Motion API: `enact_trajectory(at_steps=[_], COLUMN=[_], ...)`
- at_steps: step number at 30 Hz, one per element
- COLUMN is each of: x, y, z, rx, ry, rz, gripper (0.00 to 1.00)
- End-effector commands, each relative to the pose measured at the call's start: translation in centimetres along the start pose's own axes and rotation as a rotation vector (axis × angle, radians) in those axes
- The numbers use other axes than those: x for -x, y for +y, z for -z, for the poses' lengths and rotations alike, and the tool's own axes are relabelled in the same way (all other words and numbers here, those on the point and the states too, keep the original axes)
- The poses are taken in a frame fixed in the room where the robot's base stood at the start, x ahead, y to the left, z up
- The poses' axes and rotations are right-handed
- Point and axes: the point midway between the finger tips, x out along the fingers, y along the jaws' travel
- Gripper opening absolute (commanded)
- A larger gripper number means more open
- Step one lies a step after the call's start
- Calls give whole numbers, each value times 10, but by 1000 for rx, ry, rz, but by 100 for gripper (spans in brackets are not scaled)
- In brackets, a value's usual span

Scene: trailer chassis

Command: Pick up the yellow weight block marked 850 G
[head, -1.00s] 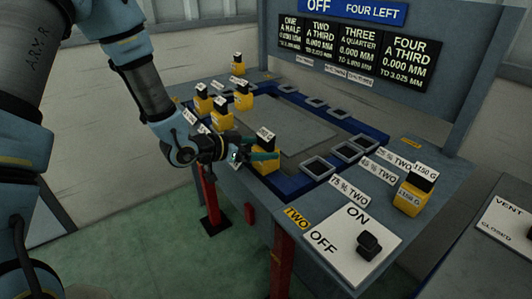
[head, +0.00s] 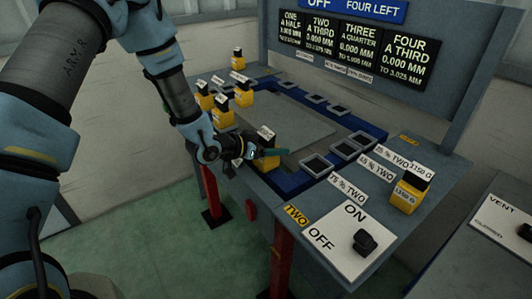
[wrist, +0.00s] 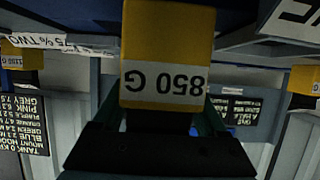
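The yellow 850 G weight block (wrist: 168,45) fills the upper middle of the wrist view, its white label upside down and its dark knob toward my gripper. In the head view the block (head: 267,162) is at the near left edge of the blue frame, partly hidden by my gripper. My gripper (head: 268,152) is at the block, with teal fingers on both sides of it in the wrist view (wrist: 162,118). Whether the fingers press on it is unclear, and so is whether its base rests on the table.
Several other yellow blocks (head: 222,117) stand at the table's left. An 1150 G block (head: 405,195) stands on the right. Empty square sockets (head: 316,165) line the blue frame (head: 290,183). An ON/OFF switch panel (head: 352,232) is at the front, and a display board (head: 370,55) rises behind.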

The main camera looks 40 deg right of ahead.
Motion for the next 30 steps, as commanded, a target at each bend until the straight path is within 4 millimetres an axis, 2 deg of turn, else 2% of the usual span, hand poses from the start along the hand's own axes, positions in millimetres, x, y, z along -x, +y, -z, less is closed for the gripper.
enact_trajectory(at_steps=[2,18,30], x=[0,0,0], y=[0,0,0], z=[0,0,2], rx=[0,0,-1], ry=[0,0,4], rz=[0,0,0], gripper=[62,1,0])
